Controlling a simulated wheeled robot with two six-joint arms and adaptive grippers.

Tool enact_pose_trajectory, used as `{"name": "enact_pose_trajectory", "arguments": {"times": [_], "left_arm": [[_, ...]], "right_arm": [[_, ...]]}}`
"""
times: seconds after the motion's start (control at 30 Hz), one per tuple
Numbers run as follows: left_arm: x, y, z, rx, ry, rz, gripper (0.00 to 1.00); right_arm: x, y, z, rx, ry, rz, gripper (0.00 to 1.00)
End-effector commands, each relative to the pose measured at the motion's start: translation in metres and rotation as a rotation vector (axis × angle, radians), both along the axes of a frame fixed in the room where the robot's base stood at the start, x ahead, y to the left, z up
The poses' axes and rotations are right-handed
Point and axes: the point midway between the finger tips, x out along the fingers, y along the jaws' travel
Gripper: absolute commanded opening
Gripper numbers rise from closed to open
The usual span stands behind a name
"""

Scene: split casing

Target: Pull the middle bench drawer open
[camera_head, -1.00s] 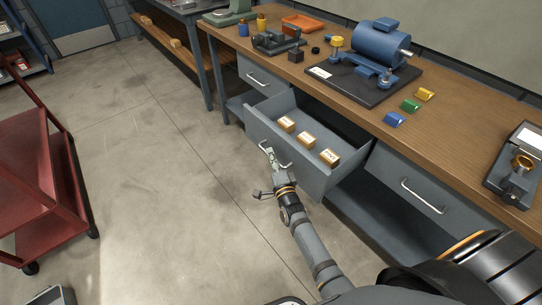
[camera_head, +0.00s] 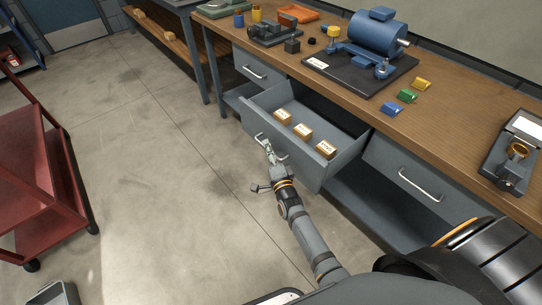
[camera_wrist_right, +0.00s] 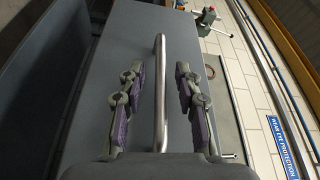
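The middle bench drawer (camera_head: 301,167) stands well open in the head view, with three small labelled boxes (camera_head: 303,131) inside. Its metal bar handle (camera_head: 260,138) is on the front panel. My right gripper (camera_head: 270,151) is at the handle, in front of the panel. In the right wrist view the grey drawer front (camera_wrist_right: 122,60) fills the middle. The handle (camera_wrist_right: 160,95) runs between the two spread fingers of my right gripper (camera_wrist_right: 158,100), with a visible gap on each side. My left gripper is not in view.
The wooden bench top (camera_head: 455,115) carries a blue motor (camera_head: 376,36) on a dark plate and several small coloured parts. Closed drawers flank the open one, left (camera_head: 250,66) and right (camera_head: 400,178). A red cart (camera_head: 45,190) stands left. The floor between is clear.

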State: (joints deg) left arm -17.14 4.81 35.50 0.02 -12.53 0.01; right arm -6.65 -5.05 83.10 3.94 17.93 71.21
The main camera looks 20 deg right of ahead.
Motion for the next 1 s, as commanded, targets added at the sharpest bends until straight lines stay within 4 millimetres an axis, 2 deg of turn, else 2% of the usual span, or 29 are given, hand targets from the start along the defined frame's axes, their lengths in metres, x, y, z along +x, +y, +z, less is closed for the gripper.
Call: {"name": "enact_pose_trajectory", "arguments": {"times": [0.3,0.5,0.67,1.0], "left_arm": [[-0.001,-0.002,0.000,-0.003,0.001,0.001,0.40],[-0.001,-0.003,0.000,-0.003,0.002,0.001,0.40],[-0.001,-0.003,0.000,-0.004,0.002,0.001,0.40],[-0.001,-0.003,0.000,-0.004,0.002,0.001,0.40]], "right_arm": [[-0.071,0.003,-0.007,0.001,0.005,-0.001,0.34],[-0.106,0.004,-0.008,0.000,0.002,0.000,0.34],[-0.116,0.004,-0.009,0.001,0.001,0.000,0.34],[-0.116,0.004,-0.009,0.001,0.001,0.000,0.34]]}}
